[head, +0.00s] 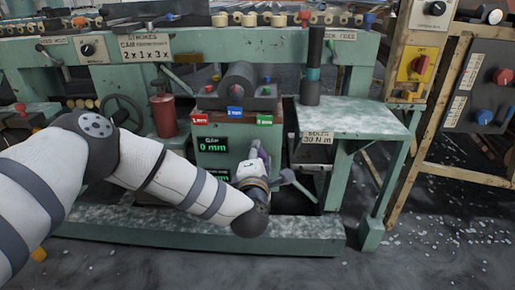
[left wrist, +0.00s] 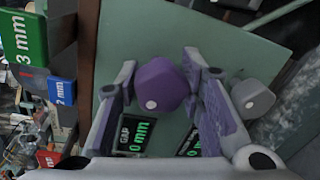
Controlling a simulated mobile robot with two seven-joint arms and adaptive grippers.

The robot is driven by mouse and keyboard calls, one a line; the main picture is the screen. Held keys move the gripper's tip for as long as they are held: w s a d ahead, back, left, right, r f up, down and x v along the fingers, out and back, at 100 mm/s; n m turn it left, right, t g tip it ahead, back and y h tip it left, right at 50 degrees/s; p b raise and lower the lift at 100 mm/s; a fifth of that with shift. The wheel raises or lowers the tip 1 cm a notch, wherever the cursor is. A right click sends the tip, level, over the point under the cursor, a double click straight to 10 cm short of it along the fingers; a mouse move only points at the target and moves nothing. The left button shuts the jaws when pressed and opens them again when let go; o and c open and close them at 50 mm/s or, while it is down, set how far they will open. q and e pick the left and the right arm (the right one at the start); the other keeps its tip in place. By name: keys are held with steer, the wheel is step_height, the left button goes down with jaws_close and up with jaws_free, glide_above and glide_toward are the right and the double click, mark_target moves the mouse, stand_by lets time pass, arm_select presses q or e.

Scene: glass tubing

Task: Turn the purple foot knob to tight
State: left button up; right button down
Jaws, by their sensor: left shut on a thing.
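The purple foot knob (left wrist: 160,84) shows in the left wrist view, a faceted knob with a white dot on its lower part, in front of a green panel. The fingertips of my left gripper (left wrist: 157,72) stand on either side of it, shut on the knob. In the head view my left gripper (head: 258,163) is at the right side of the green stand, low down, and mostly hides the knob. A display reading GAP 0 mm (head: 211,146) is on the stand; a second display below it is partly hidden by my arm. My right gripper is not in view.
A grey knob (left wrist: 252,98) with a white dot sits just right of my fingers. A lever (head: 290,178) sticks out beside the gripper. Red, blue and green mm tags (head: 235,113) hang above. A green side table (head: 350,120) stands right.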

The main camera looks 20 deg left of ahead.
arm_select(q)
steer(key=m+p, duration=0.1)
steer(key=m, duration=0.1)
steer(key=shift+r+m+p, duration=0.15)
steer(key=shift+m+p, duration=0.15)
steer(key=shift+p, duration=0.05)
steer(key=m+p, duration=0.1)
steer(key=m, duration=0.2)
steer(key=shift+y+p, duration=0.35)
steer(key=shift+y, duration=0.05)
steer(key=m+p, duration=0.1)
steer(key=m, duration=0.2)
steer(key=shift+a+m+y+p, duration=0.1)
steer(key=shift+m+y+p, duration=0.3)
steer(key=shift+m, duration=1)
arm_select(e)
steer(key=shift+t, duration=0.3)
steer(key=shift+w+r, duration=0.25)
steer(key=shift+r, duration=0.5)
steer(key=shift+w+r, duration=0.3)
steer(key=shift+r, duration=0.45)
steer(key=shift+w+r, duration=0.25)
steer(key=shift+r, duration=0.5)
arm_select(q)
steer(key=o, duration=1.2)
